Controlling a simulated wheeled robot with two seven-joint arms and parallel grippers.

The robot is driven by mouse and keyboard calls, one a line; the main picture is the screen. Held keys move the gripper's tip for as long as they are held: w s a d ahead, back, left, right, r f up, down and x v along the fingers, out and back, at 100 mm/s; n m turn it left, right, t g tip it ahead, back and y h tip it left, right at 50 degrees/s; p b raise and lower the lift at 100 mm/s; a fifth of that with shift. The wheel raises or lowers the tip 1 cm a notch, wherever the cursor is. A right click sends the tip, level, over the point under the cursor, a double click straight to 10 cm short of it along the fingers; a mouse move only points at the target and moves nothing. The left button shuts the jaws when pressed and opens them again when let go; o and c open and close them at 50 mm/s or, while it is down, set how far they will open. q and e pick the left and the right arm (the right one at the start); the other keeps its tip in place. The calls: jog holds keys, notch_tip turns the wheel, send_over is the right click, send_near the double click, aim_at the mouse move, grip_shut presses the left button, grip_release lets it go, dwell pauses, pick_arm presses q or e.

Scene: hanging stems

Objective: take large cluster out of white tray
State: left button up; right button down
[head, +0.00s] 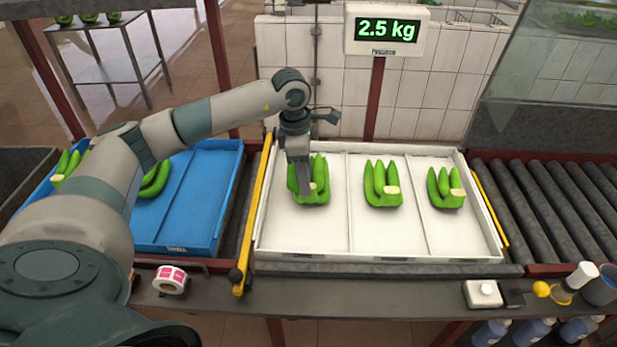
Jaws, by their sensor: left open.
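The white tray (303,247) lies in the middle on the roller line, split by thin dividers into three compartments. Each compartment holds one green banana cluster. The cluster in the left compartment (320,180) looks the largest and is partly hidden by my left gripper. A middle-sized cluster (382,184) is in the middle compartment, and a smaller one (445,188) is in the right compartment. My left gripper (304,190) points down at the left cluster, open, with its fingers in front of or over it; contact cannot be told. My right gripper is not in view.
A blue tray (205,195) with green clusters stands left of the white tray, partly behind my arm. A scale display (387,30) reads 2.5 kg. A yellow bar (258,205) runs along the white tray's left side. A label roll (171,279) lies on the front ledge. Bare rollers (545,205) extend right.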

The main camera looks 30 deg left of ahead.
pick_arm(q)
jog(key=shift+d+f, duration=0.1)
jog(key=shift+f, duration=0.85)
